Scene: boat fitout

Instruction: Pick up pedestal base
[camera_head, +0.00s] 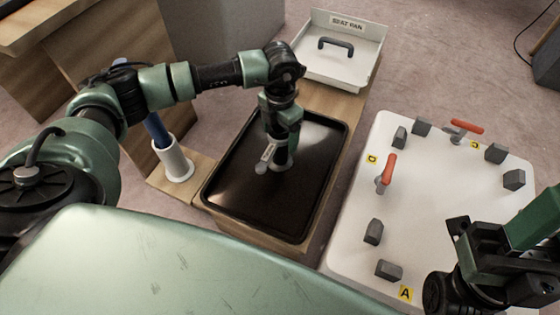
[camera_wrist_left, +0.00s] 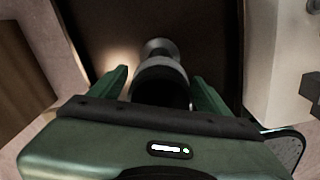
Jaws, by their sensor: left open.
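My left gripper (camera_head: 277,152) points down over the black tray (camera_head: 228,205), with its jaws open. A grey metallic piece, seemingly the pedestal base (camera_head: 262,168), shows at its fingertips, partly hidden by the gripper. In the left wrist view, a round grey piece with a dark, tube-like near part (camera_wrist_left: 160,68) lies between the two green fingers of my left gripper (camera_wrist_left: 160,88). Gaps show on both sides, and its lower part is hidden by the gripper body. My right gripper (camera_head: 470,255) is at the lower right, over the white board; its jaw opening is unclear.
A white seat pan box (camera_head: 310,66) with a dark handle stands behind the tray. A white cup (camera_head: 174,163) holding a blue rod is left of it. The white board (camera_head: 440,190) at right carries several grey blocks and two red-handled clamps (camera_head: 387,170).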

